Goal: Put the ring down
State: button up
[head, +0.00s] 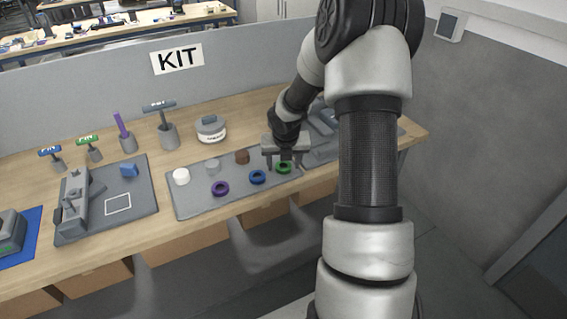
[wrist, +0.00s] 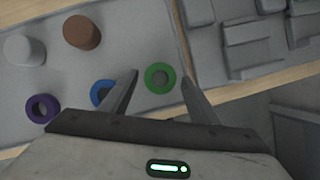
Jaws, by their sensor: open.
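A green ring (head: 283,167) lies on the right end of the grey kit mat (head: 187,205). In the wrist view the green ring (wrist: 160,78) shows between my two open fingers and appears to lie flat on the mat. My gripper (head: 284,163) is open above it, and the fingers (wrist: 160,85) stand apart from the ring on both sides. A blue ring (head: 257,177) and a purple ring (head: 220,188) lie to its left on the same mat. The blue ring (wrist: 103,93) is partly hidden by my left finger in the wrist view.
A brown cylinder (head: 242,157), a grey cylinder (head: 212,166) and a white cylinder (head: 181,176) stand behind the rings. A grey tray with blocky fixtures (wrist: 255,40) lies right of the mat. A round container (head: 211,130) stands behind. The table's front edge is close.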

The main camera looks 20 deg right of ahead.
jog(key=p+v, duration=0.3)
jog(key=v, duration=0.9)
jog(key=shift+r, duration=0.1)
